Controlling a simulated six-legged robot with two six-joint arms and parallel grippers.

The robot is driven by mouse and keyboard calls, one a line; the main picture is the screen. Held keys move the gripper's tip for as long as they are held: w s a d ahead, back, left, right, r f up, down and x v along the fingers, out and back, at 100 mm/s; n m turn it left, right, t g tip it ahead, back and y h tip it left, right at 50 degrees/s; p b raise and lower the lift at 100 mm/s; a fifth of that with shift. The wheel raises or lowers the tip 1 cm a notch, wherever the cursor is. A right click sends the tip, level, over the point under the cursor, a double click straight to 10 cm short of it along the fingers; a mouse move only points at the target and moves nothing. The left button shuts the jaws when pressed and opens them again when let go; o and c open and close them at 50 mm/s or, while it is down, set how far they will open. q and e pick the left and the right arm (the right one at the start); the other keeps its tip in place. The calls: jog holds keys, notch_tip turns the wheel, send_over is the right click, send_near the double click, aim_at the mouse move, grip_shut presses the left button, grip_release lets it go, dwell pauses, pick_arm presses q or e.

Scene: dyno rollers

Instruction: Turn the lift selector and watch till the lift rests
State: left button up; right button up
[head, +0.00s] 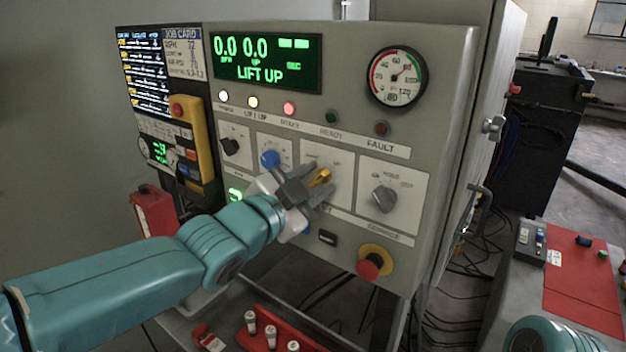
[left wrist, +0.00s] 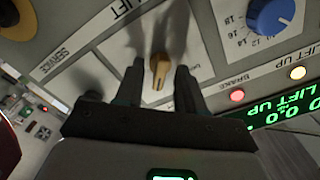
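The lift selector is a yellow knob (head: 320,178) on a white plate of the grey control panel (head: 440,110). It also shows in the left wrist view (left wrist: 159,70). My left gripper (head: 318,180) is at the knob, its fingers open on either side of it, with a gap visible in the left wrist view. The green display (head: 265,62) reads 0.0, 0.0 and LIFT UP. The white, yellow and red lamps look lit; the green READY lamp (head: 331,117) and the FAULT lamp (head: 382,129) look dark. My right gripper is not in view.
A red emergency button (head: 369,267) sits below on the panel. A round gauge (head: 397,77) is at top right. A red rack with several small cylinders (head: 270,333) stands below.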

pick_arm(q)
jog(key=shift+w, duration=0.15)
jog(key=shift+d, duration=0.1)
grip_shut()
